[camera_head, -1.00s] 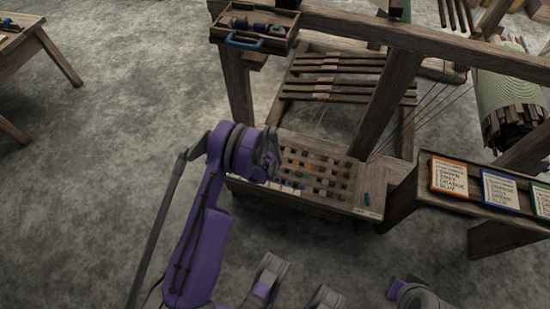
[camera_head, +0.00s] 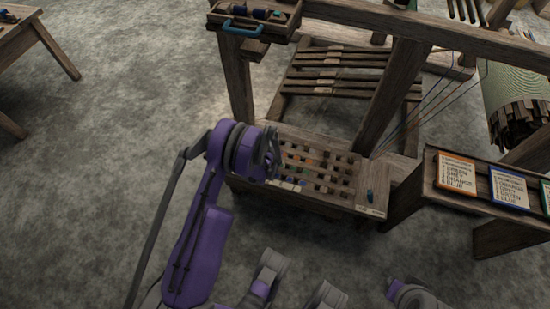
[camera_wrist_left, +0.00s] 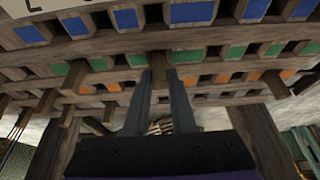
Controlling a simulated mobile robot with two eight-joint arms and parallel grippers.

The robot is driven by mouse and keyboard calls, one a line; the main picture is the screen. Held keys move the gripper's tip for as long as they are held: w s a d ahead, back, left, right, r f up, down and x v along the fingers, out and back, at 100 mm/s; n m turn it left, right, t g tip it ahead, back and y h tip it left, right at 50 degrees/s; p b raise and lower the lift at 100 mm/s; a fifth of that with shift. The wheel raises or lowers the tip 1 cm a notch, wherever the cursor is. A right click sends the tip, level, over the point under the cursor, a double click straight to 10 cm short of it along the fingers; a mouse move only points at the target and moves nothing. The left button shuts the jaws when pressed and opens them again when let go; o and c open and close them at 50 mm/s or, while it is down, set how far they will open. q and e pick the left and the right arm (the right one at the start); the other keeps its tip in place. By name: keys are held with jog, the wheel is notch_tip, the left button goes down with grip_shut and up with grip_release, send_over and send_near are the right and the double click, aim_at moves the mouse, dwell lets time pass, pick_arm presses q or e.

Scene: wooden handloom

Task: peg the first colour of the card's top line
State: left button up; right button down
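The pegboard (camera_head: 345,192) is a wooden block on the loom's lower front with rows of pegs and small coloured squares. In the left wrist view it shows rows of blue (camera_wrist_left: 193,12), green (camera_wrist_left: 187,56) and orange (camera_wrist_left: 188,81) squares. My left gripper (camera_head: 273,150) is over the board's left part. In the wrist view its two fingers (camera_wrist_left: 160,75) stand apart, with a brown wooden piece between or behind their tips; contact is unclear. An orange-edged card (camera_head: 456,173) stands on the right shelf; its small top line seems to read GREEN. My right gripper is not in view.
A blue-edged card (camera_head: 509,188) stands beside the orange one on the wooden shelf (camera_head: 470,201). A tray with a blue handle (camera_head: 240,30) sits on the upper left frame. Loom posts rise behind the board.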

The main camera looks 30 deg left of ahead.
pick_arm(q)
jog(key=o, duration=0.4)
jog(key=p+v, duration=0.2)
jog(key=v, duration=0.8)
jog(key=shift+s+r, duration=0.15)
jog(key=shift+r, duration=0.25)
